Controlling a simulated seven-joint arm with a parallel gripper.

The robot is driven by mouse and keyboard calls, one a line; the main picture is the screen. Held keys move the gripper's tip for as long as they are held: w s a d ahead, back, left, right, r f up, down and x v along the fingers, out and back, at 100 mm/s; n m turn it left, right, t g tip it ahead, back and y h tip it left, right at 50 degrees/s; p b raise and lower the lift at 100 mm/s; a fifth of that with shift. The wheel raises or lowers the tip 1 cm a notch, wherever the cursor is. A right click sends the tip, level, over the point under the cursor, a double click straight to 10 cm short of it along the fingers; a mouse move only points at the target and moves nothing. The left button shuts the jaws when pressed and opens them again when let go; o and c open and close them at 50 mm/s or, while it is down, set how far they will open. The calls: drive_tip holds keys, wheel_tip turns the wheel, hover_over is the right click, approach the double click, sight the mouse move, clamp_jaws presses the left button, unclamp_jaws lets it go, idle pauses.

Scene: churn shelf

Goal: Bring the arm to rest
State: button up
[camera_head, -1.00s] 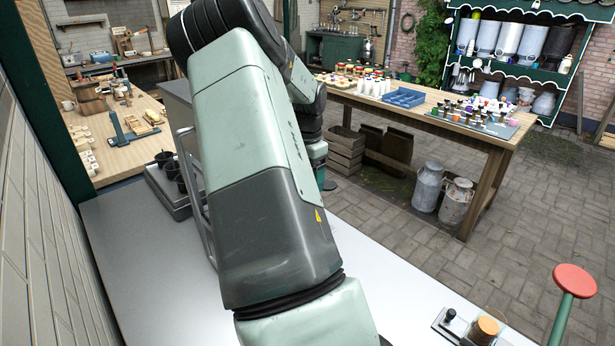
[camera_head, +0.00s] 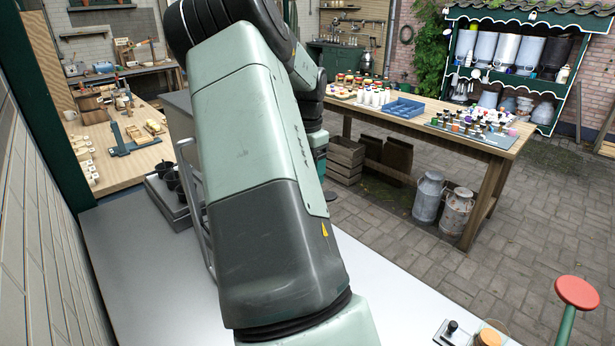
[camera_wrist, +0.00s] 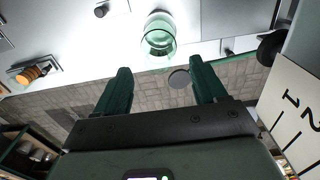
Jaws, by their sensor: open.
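My gripper (camera_wrist: 160,92) shows in the wrist view with its two green fingers spread apart. Nothing is between the fingers. Beyond the fingertips the wrist view shows paving and the edge of a white surface (camera_wrist: 75,50). In the head view my arm fills the middle and its gripper end is hidden.
A red-topped post (camera_head: 577,293) is at the lower right. A greenish glass (camera_wrist: 158,38) shows in the wrist view.

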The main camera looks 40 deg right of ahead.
drive_tip(key=shift+r, duration=0.75)
drive_tip(key=shift+a+r, duration=0.1)
drive_tip(key=s+a+r+n+t+y, duration=0.1)
drive_tip(key=s+a+r+n, duration=0.25)
drive_tip(key=a+r, duration=0.55)
drive_tip(key=s+a+r+n+t, duration=0.2)
drive_tip(key=a+r+n, duration=0.3)
drive_tip(key=a, duration=0.8)
drive_tip(key=s+a+r+n+t+h, duration=0.1)
drive_tip(key=s+a+n+t, duration=0.1)
drive_tip(key=s+a+n, duration=0.8)
drive_tip(key=s+a, duration=0.4)
drive_tip(key=s, duration=0.1)
drive_tip(key=shift+s+r+t, duration=0.15)
drive_tip(key=shift+s+t, duration=0.15)
drive_tip(key=shift+s, duration=0.1)
